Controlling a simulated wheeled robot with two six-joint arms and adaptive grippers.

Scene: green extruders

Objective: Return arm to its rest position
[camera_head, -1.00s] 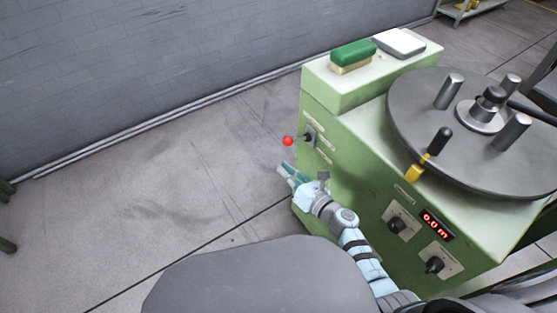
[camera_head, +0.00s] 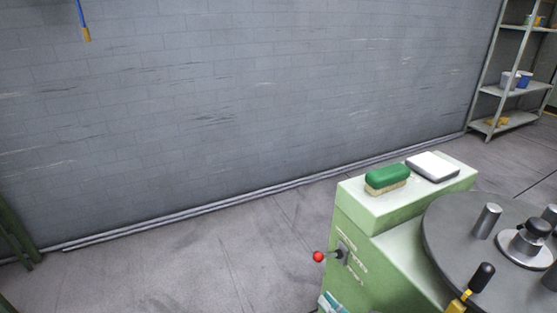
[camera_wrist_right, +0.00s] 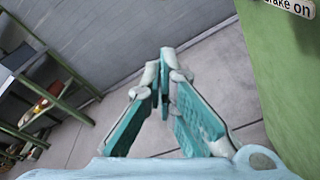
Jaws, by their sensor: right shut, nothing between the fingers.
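My right gripper shows only partly at the bottom edge of the head view (camera_head: 332,303), beside the left side of the green machine (camera_head: 385,262) and below its red-knobbed lever (camera_head: 318,257). In the right wrist view its teal fingers (camera_wrist_right: 164,62) come together at the tips, with nothing between them. The fingers are apart from the machine's green side (camera_wrist_right: 287,75), which stands at the right of that view. My left gripper is not in view.
A green brush (camera_head: 387,178) and a white-topped block (camera_head: 432,166) lie on the machine. A grey turntable (camera_head: 455,235) with upright posts is at the right. A shelf rack (camera_head: 497,90) stands at the back right. Bare floor lies left of the machine.

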